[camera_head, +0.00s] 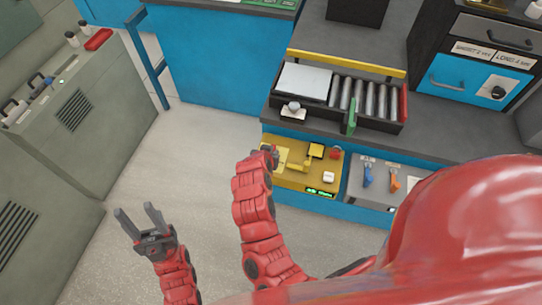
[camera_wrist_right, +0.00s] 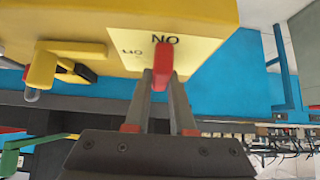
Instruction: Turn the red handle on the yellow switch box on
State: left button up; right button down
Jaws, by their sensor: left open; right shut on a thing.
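The yellow switch box (camera_head: 288,178) sits on the blue bench in the head view and fills the top left of the right wrist view (camera_wrist_right: 110,20). The red handle (camera_wrist_right: 164,58) is between my right gripper's fingertips (camera_wrist_right: 163,80), just by the large letters. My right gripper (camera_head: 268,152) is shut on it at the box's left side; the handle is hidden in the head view. My left gripper (camera_head: 145,222) is open and empty over the floor.
A yellow padlock-like part (camera_wrist_right: 62,62) sticks out of the box close to the handle. A grey panel with blue and orange levers (camera_head: 378,180) stands right of the box. A roller tray (camera_head: 345,95) lies behind it. Grey cabinets (camera_head: 85,110) stand left; the floor between is free.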

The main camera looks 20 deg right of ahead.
dwell(0.5)
jog(key=c, duration=0.8)
grip_release()
jog(key=shift+o, duration=0.2)
jog(key=shift+s+a+r, duration=0.3)
jog(key=shift+r, duration=0.05)
jog(key=b+v, duration=0.1)
jog(key=v, duration=1.5)
jog(key=shift+b, duration=0.3)
